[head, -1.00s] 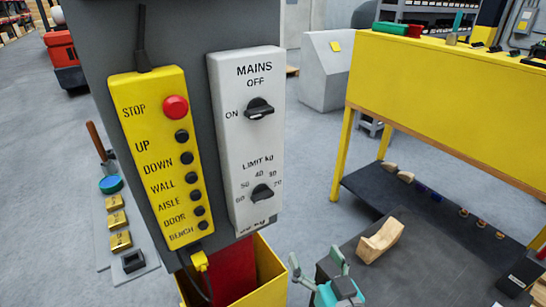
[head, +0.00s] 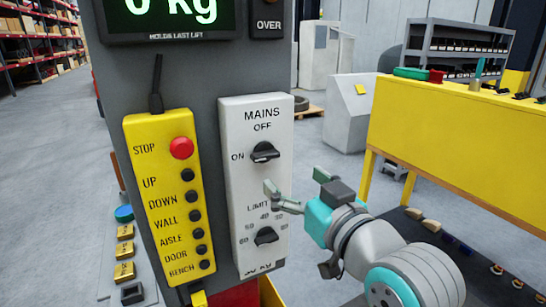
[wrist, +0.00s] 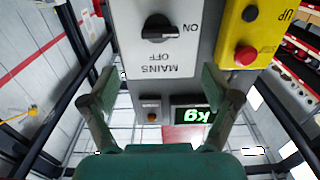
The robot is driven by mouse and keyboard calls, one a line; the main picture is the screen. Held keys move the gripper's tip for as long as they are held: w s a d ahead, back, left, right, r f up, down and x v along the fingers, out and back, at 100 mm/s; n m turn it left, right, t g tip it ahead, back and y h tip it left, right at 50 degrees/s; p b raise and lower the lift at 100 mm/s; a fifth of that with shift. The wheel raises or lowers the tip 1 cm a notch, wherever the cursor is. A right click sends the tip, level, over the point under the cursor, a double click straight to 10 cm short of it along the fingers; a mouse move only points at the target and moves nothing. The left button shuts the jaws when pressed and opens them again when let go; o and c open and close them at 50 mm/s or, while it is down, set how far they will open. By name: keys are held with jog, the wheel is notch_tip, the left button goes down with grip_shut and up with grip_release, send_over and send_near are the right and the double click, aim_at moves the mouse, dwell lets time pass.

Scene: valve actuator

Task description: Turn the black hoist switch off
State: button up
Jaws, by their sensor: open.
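The black mains switch (head: 264,152) is a rotary knob on the white panel (head: 235,215), with OFF printed above it and ON to its left. Its grip bar lies roughly level, toward the ON side. The switch also shows in the wrist view (wrist: 158,28), upside down at the top, beyond the fingertips. My gripper (head: 294,183) is open and empty, to the right of and below the switch in the head view, apart from it. In the wrist view my gripper (wrist: 158,78) has its two fingers spread wide, with the panel's lower picture edge between them.
A second black knob, marked as a limit in kg (head: 266,236), sits below. The yellow pendant (head: 160,205) with a red stop button (head: 181,148) is just left. A green kg display (head: 170,12) is above. A yellow bench (head: 450,140) stands right.

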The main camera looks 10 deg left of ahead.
aim_at(268, 157)
jog(key=x, duration=1)
jog(key=shift+w+a, duration=0.25)
jog(key=shift+w, duration=0.05)
jog(key=shift+c, duration=0.2)
jog(key=c, duration=1.1)
